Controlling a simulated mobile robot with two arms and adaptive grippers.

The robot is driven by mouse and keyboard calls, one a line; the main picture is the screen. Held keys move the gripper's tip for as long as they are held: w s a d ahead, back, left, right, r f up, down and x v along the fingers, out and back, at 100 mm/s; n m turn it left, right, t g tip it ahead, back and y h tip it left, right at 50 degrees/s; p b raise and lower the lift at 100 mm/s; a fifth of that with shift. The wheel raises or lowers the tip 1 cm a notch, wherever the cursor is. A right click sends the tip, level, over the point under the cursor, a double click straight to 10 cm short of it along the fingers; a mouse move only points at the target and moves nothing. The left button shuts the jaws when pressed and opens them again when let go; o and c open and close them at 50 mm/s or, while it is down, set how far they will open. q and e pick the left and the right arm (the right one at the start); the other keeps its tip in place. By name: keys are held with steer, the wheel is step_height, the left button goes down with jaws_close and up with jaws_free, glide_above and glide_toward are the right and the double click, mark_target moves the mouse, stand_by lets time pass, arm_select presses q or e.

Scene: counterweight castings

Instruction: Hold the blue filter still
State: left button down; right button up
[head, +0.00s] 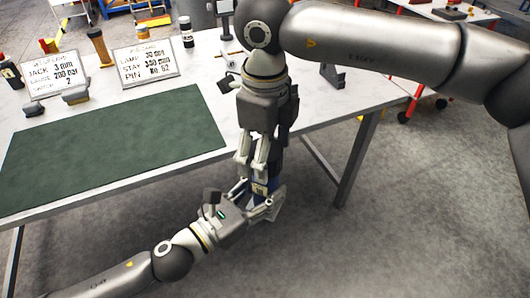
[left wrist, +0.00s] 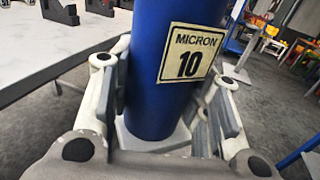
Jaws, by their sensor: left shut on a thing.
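The blue filter (left wrist: 175,70) is a blue cylinder with a cream label reading "MICRON 10" in the left wrist view. It stands between the fingers of my left gripper (left wrist: 170,110), which is shut on it. In the head view only a small part of the filter (head: 262,187) shows, off the table's front edge. My left gripper (head: 262,204) reaches it from the lower left. My right gripper (head: 257,165) points down from above, with its fingertips close over the filter. Whether it grips the filter's upper part is hidden.
A white table (head: 190,68) carries a green mat (head: 115,140), two sign cards (head: 54,74) (head: 146,64), bottles and small grey parts. A dark bracket (head: 333,75) stands at its right. A red-legged table (head: 440,14) is at the back right. The floor in front is clear.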

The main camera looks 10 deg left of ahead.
step_height(320, 180, up, 4)
steer(key=shift+f, duration=0.2)
steer(key=shift+c, duration=0.3)
steer(key=shift+r+n, duration=0.55)
steer(key=shift+n, duration=0.25)
step_height(320, 180, up, 2)
steer(key=n, duration=0.3)
steer(key=shift+r+n, duration=0.2)
steer(key=shift+n, duration=0.2)
steer(key=shift+f, duration=0.1)
steer(key=shift+f, duration=3.95)
steer(key=shift+c, duration=0.3)
steer(key=c, duration=1)
